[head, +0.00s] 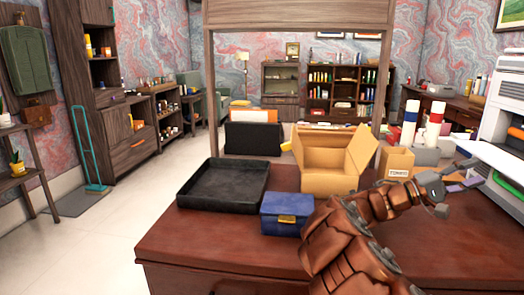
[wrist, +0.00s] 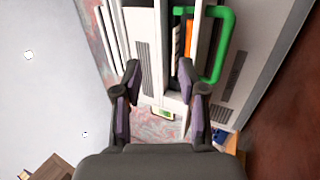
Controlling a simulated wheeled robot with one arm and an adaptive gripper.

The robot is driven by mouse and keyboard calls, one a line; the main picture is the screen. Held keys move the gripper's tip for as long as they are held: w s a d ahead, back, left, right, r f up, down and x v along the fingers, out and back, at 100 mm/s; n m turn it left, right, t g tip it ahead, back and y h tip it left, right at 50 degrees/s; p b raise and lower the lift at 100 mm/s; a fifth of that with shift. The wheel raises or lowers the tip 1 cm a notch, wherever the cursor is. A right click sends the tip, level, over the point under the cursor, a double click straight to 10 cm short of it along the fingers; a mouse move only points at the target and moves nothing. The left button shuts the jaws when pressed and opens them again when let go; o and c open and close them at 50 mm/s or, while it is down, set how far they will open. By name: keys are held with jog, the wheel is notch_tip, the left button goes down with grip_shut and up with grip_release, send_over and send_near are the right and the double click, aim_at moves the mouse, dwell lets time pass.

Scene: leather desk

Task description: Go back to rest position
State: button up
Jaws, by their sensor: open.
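My gripper (wrist: 159,80) is open and empty in the wrist view, with its two dark fingers spread apart and purple pads on their inner sides. Beyond the fingers in that view is a pale cabinet-like unit with a green handle-shaped bar (wrist: 222,45). In the head view my copper arm reaches over the right part of the leather desk (head: 190,245), and its end is raised near the white unit at the right edge.
A black tray (head: 222,207), a blue box with a yellow latch (head: 282,222), an open cardboard box (head: 328,180) and a small brown carton (head: 396,164) stand on the desk. The white unit (head: 503,110) stands at the right. The desk's front left is clear.

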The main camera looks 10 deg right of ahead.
jog(key=s+a+r+m+y+p, duration=0.25)
jog(key=s+y+p, duration=0.3)
jog(key=s, duration=0.45)
jog(key=s+a+r+m+y+p, duration=0.1)
jog(key=s+a+r+y+p, duration=0.35)
jog(key=s+p, duration=0.4)
jog(key=s+a+f+n+t+y+p, duration=0.1)
jog(key=s+a+n+y+p, duration=0.1)
jog(key=a, duration=0.8)
jog(key=s+a+f+n+t+y+p, duration=0.1)
jog(key=s+a+y+p, duration=0.4)
jog(key=a, duration=0.5)
jog(key=s+a+f+n+t+y+p, duration=0.1)
jog(key=s+a+n+t+y+p, duration=0.2)
jog(key=a, duration=0.8)
jog(key=n+y+p, duration=0.1)
jog(key=y+p, duration=0.1)
jog(key=p, duration=0.1)
jog(key=shift+s+f+p, duration=0.15)
jog(key=shift+s+p, duration=0.15)
jog(key=shift+p, duration=0.1)
jog(key=shift+d, duration=0.1)
